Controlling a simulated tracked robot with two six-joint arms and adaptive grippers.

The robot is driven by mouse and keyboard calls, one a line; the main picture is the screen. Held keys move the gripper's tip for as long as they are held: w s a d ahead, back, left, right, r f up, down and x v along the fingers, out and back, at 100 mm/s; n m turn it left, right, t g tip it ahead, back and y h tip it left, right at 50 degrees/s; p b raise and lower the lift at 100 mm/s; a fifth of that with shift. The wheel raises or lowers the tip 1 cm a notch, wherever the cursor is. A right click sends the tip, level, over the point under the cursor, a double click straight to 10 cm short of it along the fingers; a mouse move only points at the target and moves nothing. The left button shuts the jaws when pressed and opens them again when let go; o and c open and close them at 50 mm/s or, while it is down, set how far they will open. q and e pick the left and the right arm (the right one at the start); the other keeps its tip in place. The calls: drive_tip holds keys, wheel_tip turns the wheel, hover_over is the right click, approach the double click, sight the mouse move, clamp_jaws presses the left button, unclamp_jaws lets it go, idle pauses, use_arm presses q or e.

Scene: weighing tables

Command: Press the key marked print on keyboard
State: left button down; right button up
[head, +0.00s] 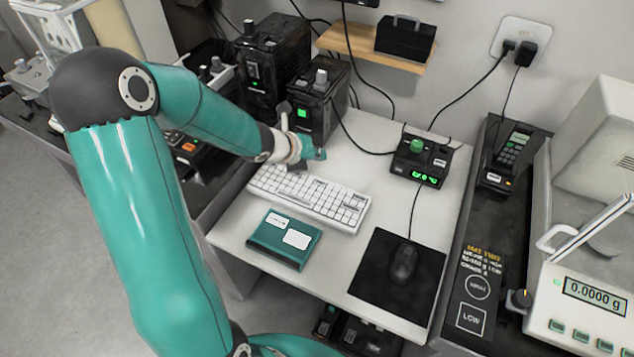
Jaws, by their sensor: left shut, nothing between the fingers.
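The white keyboard (325,200) lies on the light table, its long side running from upper left to lower right. The print key's marking is too small to read in the head view. My left gripper (298,166) is at the far edge of the keyboard, near its left half. Its fingers are shut and empty, pointing down. It hides part of the back key rows. I cannot tell whether the fingertips touch a key or hover above. My right gripper is not in view.
A teal box (284,240) with white labels lies in front of the keyboard. A black mouse (403,262) on a dark mat (375,272) is to the right. A small device with a green knob (417,147) and black boxes (318,98) stand behind. A balance (585,290) is far right.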

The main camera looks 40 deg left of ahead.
sight(318, 183)
use_arm(q)
wheel_tip(318, 183, down, 7)
drive_tip(key=b, duration=0.5)
drive_tip(key=shift+b, duration=0.4)
drive_tip(key=shift+f+b, duration=0.35)
drive_tip(key=shift+b, duration=0.05)
drive_tip(key=shift+f, duration=0.1)
idle(0.4)
drive_tip(key=shift+w+f+b, duration=0.15)
drive_tip(key=shift+f+b, duration=0.1)
drive_tip(key=shift+b, duration=0.15)
drive_tip(key=shift+f+b, duration=0.35)
drive_tip(key=shift+b, duration=0.05)
idle(0.6)
drive_tip(key=shift+r, duration=0.15)
drive_tip(key=shift+r+p, duration=0.65)
drive_tip(key=shift+p, duration=0.05)
wheel_tip(318, 183, up, 5)
drive_tip(key=p, duration=0.4)
drive_tip(key=shift+p, duration=0.3)
